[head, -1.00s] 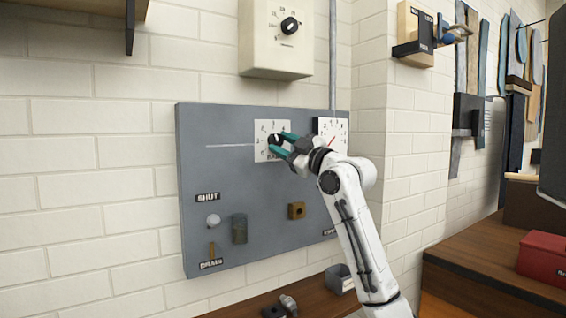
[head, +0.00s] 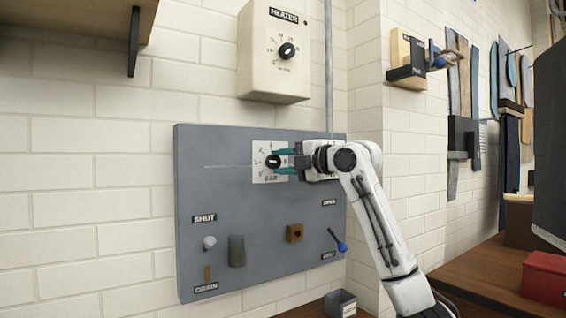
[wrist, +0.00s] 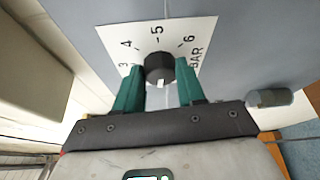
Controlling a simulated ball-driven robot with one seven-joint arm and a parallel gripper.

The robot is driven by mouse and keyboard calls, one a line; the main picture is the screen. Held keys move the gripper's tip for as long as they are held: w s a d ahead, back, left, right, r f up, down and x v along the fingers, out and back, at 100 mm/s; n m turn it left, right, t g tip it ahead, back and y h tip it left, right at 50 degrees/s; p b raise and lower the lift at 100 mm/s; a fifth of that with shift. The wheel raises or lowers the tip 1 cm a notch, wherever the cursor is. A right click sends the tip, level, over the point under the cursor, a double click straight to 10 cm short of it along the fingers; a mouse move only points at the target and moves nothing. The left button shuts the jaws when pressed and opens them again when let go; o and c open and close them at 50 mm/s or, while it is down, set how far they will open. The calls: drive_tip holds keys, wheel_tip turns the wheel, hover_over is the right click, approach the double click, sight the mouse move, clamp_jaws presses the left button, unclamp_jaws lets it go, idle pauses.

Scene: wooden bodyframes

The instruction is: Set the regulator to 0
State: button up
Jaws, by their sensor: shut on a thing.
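The regulator is a black round knob (head: 271,161) on a white scale plate (head: 258,178) on the grey wall panel (head: 215,145). My gripper (head: 279,162) reaches in from the right, with its green fingers on either side of the knob. In the wrist view the fingers (wrist: 160,85) are shut on the knob (wrist: 159,66). A white mark on the knob points down toward my gripper's palm. The figures 3, 4, 5, 6 and BAR show around the knob's far side. The scale nearer the palm is hidden.
A heater box (head: 274,60) with its own knob hangs above. Below on the panel are a grey round knob (head: 209,242), a dark cylinder (head: 237,251), a brown block (head: 295,232) and a blue-tipped lever (head: 338,243). My arm covers the panel's upper right.

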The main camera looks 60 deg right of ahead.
drive_tip(key=n, duration=0.1)
drive_tip(key=n+g+p, duration=0.1)
drive_tip(key=n, duration=0.1)
drive_tip(key=n+g+p, duration=0.1)
drive_tip(key=n, duration=0.1)
drive_tip(key=shift+w+a+r+h, duration=0.1)
drive_tip(key=shift+a+r+h, duration=0.05)
drive_tip(key=shift+r+h, duration=0.2)
drive_tip(key=shift+w+a+n+g+h+p, duration=0.1)
drive_tip(key=shift+n+g+h+p, duration=0.65)
drive_tip(key=shift+n, duration=0.75)
drive_tip(key=shift+g, duration=0.25)
drive_tip(key=o, duration=1.1)
drive_tip(key=shift+c, duration=0.2)
drive_tip(key=b+v, duration=0.1)
drive_tip(key=v, duration=1)
